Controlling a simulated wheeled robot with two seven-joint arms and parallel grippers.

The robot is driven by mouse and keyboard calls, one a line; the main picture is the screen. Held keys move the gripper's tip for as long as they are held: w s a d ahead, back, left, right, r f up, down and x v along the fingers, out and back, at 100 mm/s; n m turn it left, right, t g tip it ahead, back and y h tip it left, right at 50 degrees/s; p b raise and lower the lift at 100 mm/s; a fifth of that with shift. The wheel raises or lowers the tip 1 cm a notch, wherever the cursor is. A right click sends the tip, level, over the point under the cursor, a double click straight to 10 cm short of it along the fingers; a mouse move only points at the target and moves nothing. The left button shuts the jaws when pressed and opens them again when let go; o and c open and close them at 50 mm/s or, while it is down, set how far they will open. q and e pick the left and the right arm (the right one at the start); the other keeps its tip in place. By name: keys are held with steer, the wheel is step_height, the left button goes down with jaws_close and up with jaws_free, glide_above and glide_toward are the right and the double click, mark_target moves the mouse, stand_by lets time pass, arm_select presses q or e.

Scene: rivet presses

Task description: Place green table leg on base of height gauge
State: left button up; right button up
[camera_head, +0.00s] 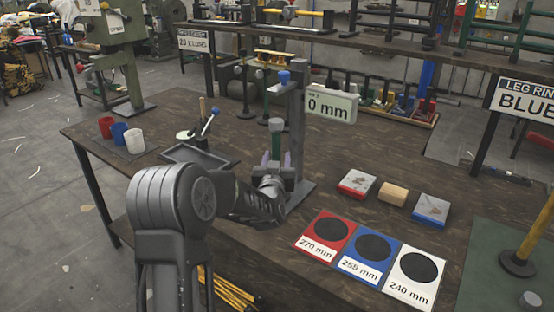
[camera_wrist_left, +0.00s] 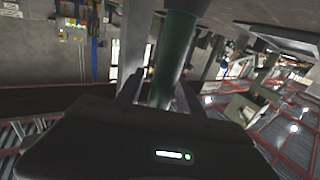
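The green table leg (camera_head: 276,145) stands about upright in front of the height gauge's column (camera_head: 296,125), with a grey upper end. Its lower end is hidden behind my left gripper (camera_head: 277,161), so I cannot tell whether it touches the gauge base (camera_head: 304,193). The gripper's fingers are on either side of the leg and look apart from it, with small gaps. In the left wrist view the leg (camera_wrist_left: 171,60) rises between the two fingers (camera_wrist_left: 158,92). The gauge display (camera_head: 331,105) reads 0 mm. My right gripper is not in view.
A dark tray (camera_head: 188,154) lies left of the gauge. Red, blue and white cups (camera_head: 120,132) stand at the far left. Red, blue and white marked mats (camera_head: 325,236) lie at the front right, below small blocks (camera_head: 393,194).

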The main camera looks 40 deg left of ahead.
arm_select(q)
steer(key=shift+r, duration=0.15)
steer(key=shift+s, duration=0.1)
steer(key=v, duration=1.2)
steer(key=shift+b, duration=0.4)
